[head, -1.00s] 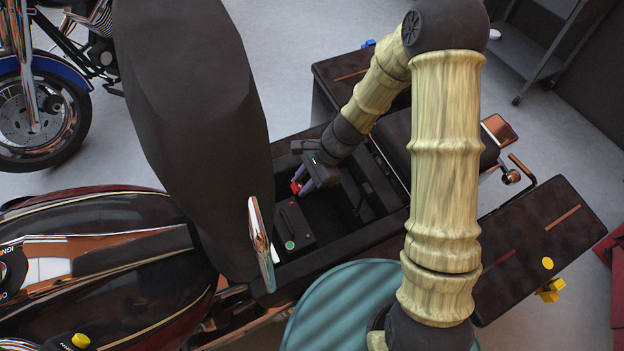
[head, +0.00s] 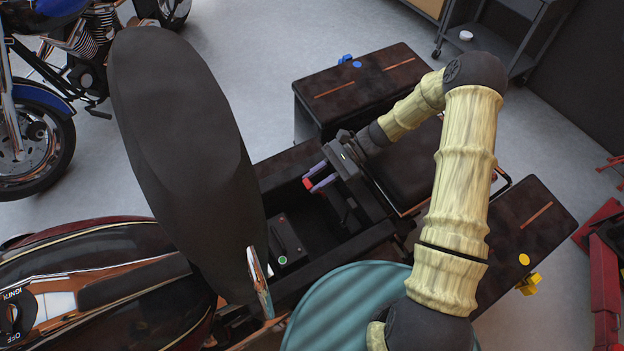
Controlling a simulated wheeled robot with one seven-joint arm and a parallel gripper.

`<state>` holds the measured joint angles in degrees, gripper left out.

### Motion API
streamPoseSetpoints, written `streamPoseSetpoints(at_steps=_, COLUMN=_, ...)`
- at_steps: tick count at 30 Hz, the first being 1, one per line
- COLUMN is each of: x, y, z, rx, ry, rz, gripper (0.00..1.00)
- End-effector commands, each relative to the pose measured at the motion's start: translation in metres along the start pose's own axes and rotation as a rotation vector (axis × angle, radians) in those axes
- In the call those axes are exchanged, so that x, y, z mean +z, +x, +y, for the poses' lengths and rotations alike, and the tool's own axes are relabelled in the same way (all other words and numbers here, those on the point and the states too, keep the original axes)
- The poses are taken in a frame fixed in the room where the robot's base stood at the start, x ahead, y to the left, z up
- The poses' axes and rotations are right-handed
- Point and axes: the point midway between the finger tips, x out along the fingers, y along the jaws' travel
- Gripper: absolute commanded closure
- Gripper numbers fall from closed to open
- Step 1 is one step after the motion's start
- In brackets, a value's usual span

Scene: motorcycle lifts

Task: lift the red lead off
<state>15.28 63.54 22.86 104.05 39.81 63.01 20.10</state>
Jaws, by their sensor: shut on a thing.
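My gripper (head: 312,182) is at the open bay under the raised motorcycle seat (head: 180,130). Its purple-grey fingers are shut on a small red piece, the red lead (head: 307,184), at the far side of the bay. The dark battery (head: 288,236) sits in the bay, with a green round mark (head: 282,260) at its near end. The red lead appears above and beyond the battery's far end, apart from it. The far end of the battery and any cable below the lead are too dark to make out.
The raised seat stands close to the left of my gripper. Dark panniers flank the rear, one behind with a blue key (head: 345,60) and one at right with a yellow key (head: 528,284). A teal round surface (head: 345,310) lies in front. A blue motorcycle stands at far left.

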Motion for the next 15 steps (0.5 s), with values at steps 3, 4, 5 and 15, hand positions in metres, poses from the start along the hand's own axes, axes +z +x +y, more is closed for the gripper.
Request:
streamPoseSetpoints(at_steps=3, x=-0.0003, y=-0.0018, z=-0.001, rx=0.0, ry=-0.001, rz=-0.014, gripper=1.0)
streamPoseSetpoints(at_steps=4, x=-0.0004, y=-0.0018, z=-0.0011, rx=0.001, ry=-0.001, rz=-0.015, gripper=1.0)
streamPoseSetpoints(at_steps=5, x=-0.0004, y=-0.0018, z=-0.0011, rx=0.001, ry=-0.001, rz=-0.017, gripper=1.0)
streamPoseSetpoints(at_steps=15, x=-0.0005, y=-0.0011, z=-0.0008, rx=0.003, ry=-0.001, rz=-0.017, gripper=0.68)
